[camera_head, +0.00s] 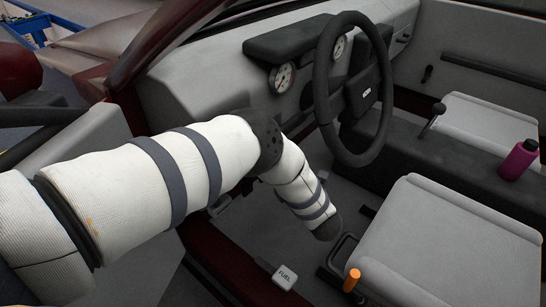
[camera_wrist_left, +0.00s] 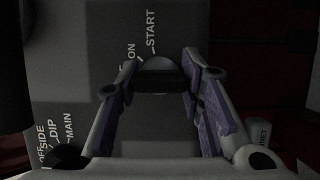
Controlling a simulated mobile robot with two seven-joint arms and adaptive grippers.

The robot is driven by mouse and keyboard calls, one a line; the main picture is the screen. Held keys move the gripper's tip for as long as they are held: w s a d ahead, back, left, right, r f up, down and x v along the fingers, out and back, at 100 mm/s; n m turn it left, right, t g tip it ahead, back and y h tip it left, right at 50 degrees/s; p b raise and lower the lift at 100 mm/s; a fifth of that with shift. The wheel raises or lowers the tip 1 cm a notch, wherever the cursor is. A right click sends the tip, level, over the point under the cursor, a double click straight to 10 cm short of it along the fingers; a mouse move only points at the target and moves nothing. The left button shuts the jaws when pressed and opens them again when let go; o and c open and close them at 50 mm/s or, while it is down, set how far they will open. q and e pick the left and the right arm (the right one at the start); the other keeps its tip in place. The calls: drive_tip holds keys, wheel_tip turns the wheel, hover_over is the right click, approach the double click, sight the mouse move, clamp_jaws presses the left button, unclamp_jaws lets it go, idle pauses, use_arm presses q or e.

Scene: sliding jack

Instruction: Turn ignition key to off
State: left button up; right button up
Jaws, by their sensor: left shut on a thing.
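The ignition key (camera_wrist_left: 158,80) shows in the left wrist view as a dark bar below a grey rounded face, on a grey panel printed with the words ON and START. Those words lie just above the key. My left gripper (camera_wrist_left: 160,78) has one finger on each side of the key and is shut on it. The key's exact pointing is hard to read in the dim light. In the head view my padded left arm reaches into the car, and its gripper is hidden there. My right gripper is in neither view.
The black steering wheel (camera_head: 320,85) stands right of my arm. A grey seat (camera_head: 450,245), an orange-topped lever (camera_head: 352,280) and a FUEL-marked lever (camera_head: 284,276) are low down. A purple bottle (camera_head: 518,160) stands at right. A dark knob (camera_wrist_left: 68,157) is beside the DIP and MAIN labels.

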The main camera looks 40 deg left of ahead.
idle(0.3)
use_arm(q)
drive_tip(key=o, duration=1.2)
drive_tip(key=shift+c, duration=0.2)
drive_tip(key=v, duration=1.2)
